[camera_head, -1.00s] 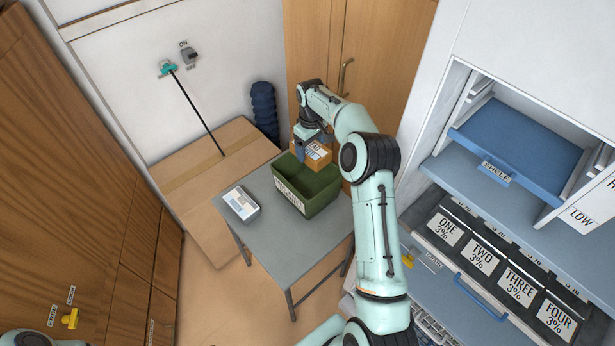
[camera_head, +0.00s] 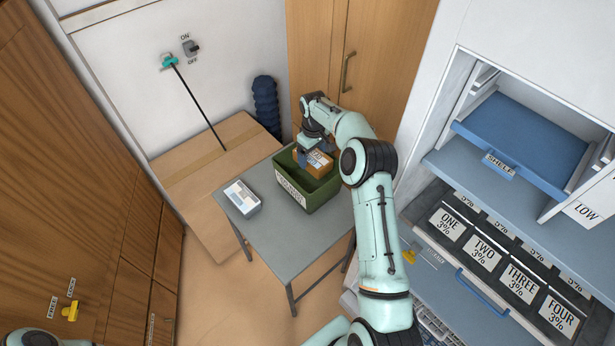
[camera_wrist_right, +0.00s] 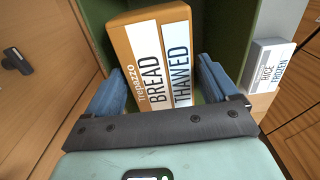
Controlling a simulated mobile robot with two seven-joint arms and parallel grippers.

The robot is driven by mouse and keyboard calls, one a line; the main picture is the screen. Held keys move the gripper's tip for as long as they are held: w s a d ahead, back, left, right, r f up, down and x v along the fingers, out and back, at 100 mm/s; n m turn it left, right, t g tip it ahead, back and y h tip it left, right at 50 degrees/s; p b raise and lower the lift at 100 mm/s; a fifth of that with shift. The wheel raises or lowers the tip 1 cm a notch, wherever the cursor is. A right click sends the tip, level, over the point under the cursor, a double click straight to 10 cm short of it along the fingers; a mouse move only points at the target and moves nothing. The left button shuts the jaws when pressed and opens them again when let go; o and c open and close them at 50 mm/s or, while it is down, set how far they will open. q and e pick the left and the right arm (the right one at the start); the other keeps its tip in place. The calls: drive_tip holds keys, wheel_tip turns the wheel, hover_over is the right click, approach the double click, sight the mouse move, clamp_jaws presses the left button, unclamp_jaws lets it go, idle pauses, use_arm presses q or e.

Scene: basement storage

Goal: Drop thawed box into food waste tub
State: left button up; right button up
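The thawed box (camera_head: 313,165) is an orange-brown carton with white labels. In the right wrist view the carton (camera_wrist_right: 158,60) reads "Trepazzo BREAD THAWED". My right gripper (camera_head: 308,150) has its two blue fingers against the carton's two sides, in the wrist view too (camera_wrist_right: 161,66). The carton sits partly below the rim of the green tub (camera_head: 325,195), inside its far part; whether it touches the tub floor is hidden. The tub stands on a grey table and has a white label on its front. My left gripper is not in view; only a bit of my left arm shows at bottom left.
A white box (camera_head: 242,198), labelled "RICE FROZEN" in the wrist view (camera_wrist_right: 268,65), stands left of the tub on the grey table (camera_head: 265,240). Wooden cabinet doors (camera_head: 365,75) are behind. Shelves and labelled drawers (camera_head: 480,250) are on the right. The table's front is clear.

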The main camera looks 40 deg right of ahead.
drive_tip(key=shift+o, duration=0.5)
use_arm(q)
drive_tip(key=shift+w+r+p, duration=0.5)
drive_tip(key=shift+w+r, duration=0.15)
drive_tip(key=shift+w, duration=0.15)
use_arm(e)
wheel_tip(320, 180, up, 14)
drive_tip(key=shift+f, duration=0.25)
drive_tip(key=shift+a+f, duration=0.1)
